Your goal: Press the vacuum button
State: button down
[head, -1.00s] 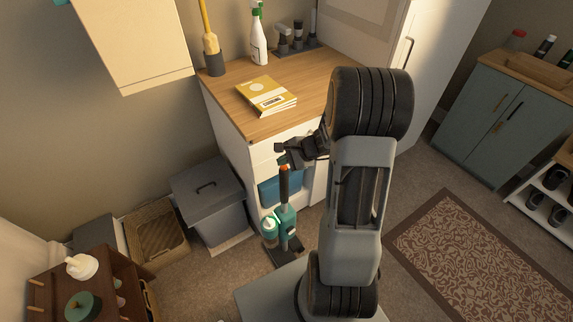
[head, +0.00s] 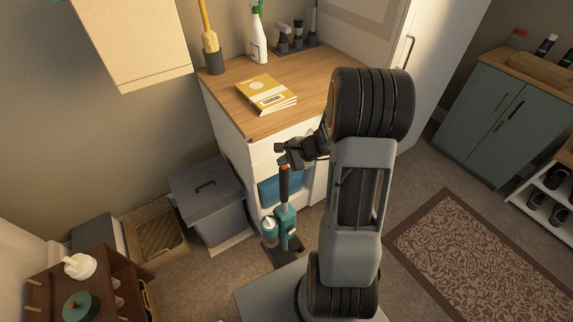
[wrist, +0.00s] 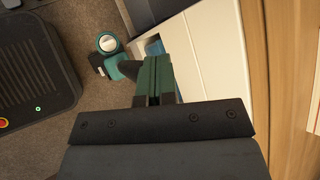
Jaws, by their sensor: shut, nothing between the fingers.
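A teal stick vacuum (head: 286,218) with a dark handle stands upright in front of the white cabinet. A small orange-red spot, likely its button (head: 284,168), shows at the handle's top. My gripper (head: 283,160) points down just above that top, with its fingers together and empty. Whether the tips touch the button cannot be told. In the wrist view the shut green-padded fingers (wrist: 155,62) show in the middle. The vacuum's teal body (wrist: 120,68) and dark handle (wrist: 129,76) show just left of them; the button is not visible there.
The white cabinet (head: 263,153) with a wooden top (head: 235,107) stands close behind the gripper. A book (head: 266,93) and a spray bottle (head: 258,40) are on it. A grey bin (head: 208,192) stands left of the vacuum. A patterned rug (head: 470,250) lies at right.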

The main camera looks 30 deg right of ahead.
aim_at(284, 167)
dwell(0.5)
jog(key=shift+r, duration=0.35)
jog(key=shift+p, duration=0.3)
jog(key=shift+r+p, duration=2.15)
jog(key=shift+r, duration=0.9)
